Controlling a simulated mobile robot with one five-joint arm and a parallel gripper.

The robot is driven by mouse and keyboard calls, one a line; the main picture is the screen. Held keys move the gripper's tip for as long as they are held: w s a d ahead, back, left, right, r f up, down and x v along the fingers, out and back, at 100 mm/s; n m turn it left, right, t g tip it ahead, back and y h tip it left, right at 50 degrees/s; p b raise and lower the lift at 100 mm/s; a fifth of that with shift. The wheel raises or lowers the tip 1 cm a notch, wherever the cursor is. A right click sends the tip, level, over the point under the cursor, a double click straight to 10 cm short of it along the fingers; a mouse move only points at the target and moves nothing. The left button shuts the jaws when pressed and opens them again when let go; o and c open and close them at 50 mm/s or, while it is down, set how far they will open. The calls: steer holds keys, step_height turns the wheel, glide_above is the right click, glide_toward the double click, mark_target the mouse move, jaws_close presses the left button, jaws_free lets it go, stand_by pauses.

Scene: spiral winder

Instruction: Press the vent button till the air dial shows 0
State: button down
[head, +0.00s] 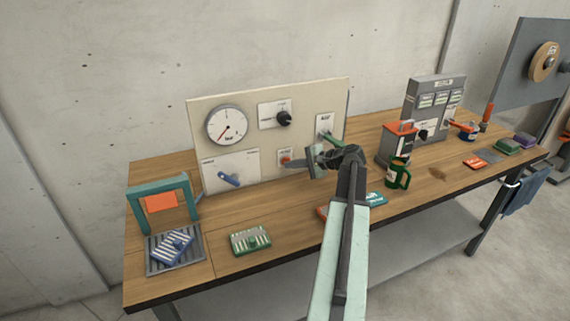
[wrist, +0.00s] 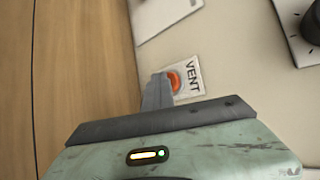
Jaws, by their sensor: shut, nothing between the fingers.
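The vent button (wrist: 174,80) is a round orange-red button on a small white plate marked VENT. In the head view the button (head: 285,157) sits low on the beige panel (head: 268,98). My gripper (head: 291,163) is shut and empty, with its fingertips at the button's plate. In the wrist view my gripper (wrist: 158,78) shows its fingertips beside the button, overlapping its edge; I cannot tell whether they touch it. The air dial (head: 226,125) is a round white gauge at the panel's upper left. Its red needle points to the lower left; the numbers are too small to read.
A black knob (head: 284,118), a blue lever (head: 229,179) and a green-handled lever (head: 331,138) share the panel. A teal frame (head: 162,204) stands at the left.

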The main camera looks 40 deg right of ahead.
steer(key=shift+s+a, duration=0.3)
steer(key=shift+s, duration=0.45)
steer(key=shift+s+a, duration=0.3)
steer(key=shift+s, duration=0.5)
steer(key=shift+s+a, duration=0.35)
steer(key=shift+s, duration=0.4)
steer(key=shift+s+a, duration=0.3)
steer(key=shift+s, duration=0.5)
